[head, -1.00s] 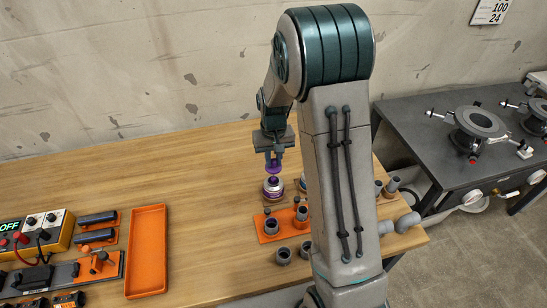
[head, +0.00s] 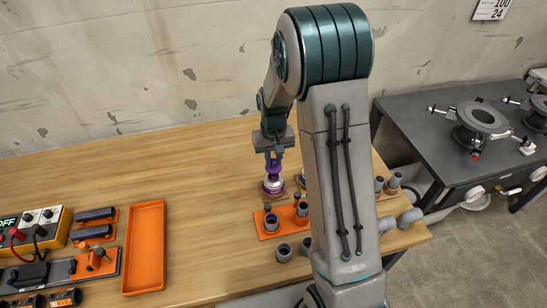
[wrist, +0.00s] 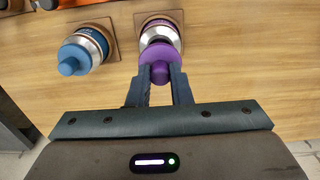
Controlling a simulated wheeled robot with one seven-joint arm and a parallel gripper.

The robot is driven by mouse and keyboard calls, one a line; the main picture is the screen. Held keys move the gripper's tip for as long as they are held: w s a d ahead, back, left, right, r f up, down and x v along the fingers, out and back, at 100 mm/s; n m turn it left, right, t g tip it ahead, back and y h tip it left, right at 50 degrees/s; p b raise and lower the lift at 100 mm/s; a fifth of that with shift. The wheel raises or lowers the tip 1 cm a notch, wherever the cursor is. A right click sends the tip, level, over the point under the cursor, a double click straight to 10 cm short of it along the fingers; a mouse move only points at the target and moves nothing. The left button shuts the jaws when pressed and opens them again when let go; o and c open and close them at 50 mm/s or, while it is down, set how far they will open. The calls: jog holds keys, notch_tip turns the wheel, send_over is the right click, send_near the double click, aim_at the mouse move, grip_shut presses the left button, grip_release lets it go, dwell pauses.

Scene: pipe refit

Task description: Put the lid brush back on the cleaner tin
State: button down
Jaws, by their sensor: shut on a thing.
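My gripper (head: 273,157) is shut on the purple lid brush (head: 273,169). In the wrist view my gripper (wrist: 159,76) has both fingers against the knob of the purple lid brush (wrist: 160,57). In the wrist view the lid covers part of the mouth of this cleaner tin (wrist: 160,33). Whether the lid touches the rim or hangs just above it I cannot tell. The brush end is hidden under the lid.
A blue-lidded tin (wrist: 83,50) stands beside the purple one. An orange holder (head: 268,231) with grey pipe pieces sits just in front. An orange tray (head: 130,283) lies to the left, with clear table between. A dark metal bench (head: 425,110) stands at the right.

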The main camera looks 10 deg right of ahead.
jog(key=shift+f, duration=0.1)
jog(key=shift+f+b, duration=0.9)
jog(key=shift+f, duration=0.1)
jog(key=shift+f, duration=0.2)
jog(key=shift+f+b, duration=0.45)
jog(key=shift+b, duration=0.05)
jog(key=shift+f, duration=0.25)
dwell(0.4)
jog(key=c, duration=1.1)
grip_release()
jog(key=shift+r, duration=0.1)
